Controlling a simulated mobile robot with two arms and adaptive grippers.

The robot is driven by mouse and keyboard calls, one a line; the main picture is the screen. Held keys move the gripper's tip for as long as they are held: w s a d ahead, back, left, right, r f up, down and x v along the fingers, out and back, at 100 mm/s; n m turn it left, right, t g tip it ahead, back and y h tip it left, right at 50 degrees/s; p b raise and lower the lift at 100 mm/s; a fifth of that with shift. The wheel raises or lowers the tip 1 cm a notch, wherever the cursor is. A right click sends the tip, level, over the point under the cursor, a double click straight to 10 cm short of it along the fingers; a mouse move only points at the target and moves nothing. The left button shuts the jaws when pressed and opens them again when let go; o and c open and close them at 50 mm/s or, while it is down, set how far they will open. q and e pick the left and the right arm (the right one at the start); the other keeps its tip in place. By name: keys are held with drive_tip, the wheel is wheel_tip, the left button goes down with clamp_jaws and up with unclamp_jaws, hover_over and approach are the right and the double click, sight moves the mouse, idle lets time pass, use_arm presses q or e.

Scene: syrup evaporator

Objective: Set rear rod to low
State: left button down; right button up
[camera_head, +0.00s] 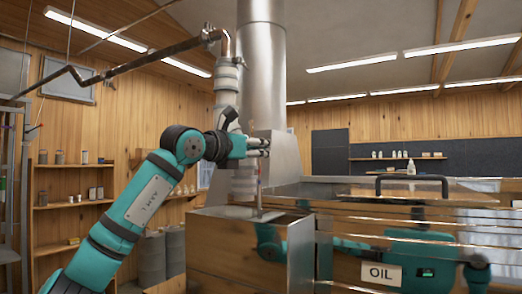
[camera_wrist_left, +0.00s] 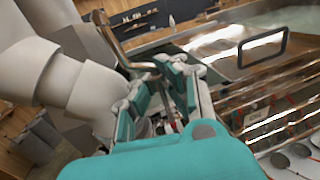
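My left gripper (camera_head: 267,147) is at the end of the teal arm that comes in from the left, beside the tall metal stack. Its two fingers point right, above an open metal box at the evaporator's end. In the left wrist view a bent metal rod (camera_wrist_left: 116,40) runs down to the fingertips of the left gripper (camera_wrist_left: 152,82). A gap shows between the fingers; whether they touch the rod is unclear. In the head view a thin upright rod (camera_head: 259,190) stands below the gripper. Which rod is the rear one I cannot tell. My right gripper is not in view.
The open metal box (camera_head: 225,241) is below my left gripper. The stack (camera_head: 261,75) and a ribbed pipe (camera_head: 226,82) rise close behind the gripper.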

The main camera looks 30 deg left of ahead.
use_arm(q)
wheel_tip(320, 180, down, 3)
drive_tip(key=shift+b, duration=1.2)
drive_tip(key=shift+w+d, duration=0.1)
drive_tip(key=c, duration=1.9)
unclamp_jaws()
drive_tip(key=o, duration=0.4)
drive_tip(key=shift+s+a+r, duration=0.2)
drive_tip(key=shift+s, duration=0.25)
drive_tip(key=s, duration=0.4)
drive_tip(key=s+a, duration=0.1)
drive_tip(key=s, duration=0.2)
drive_tip(key=s+a, duration=0.1)
drive_tip(key=s, duration=0.3)
drive_tip(key=shift+s+a, duration=0.1)
drive_tip(key=shift+s, duration=0.25)
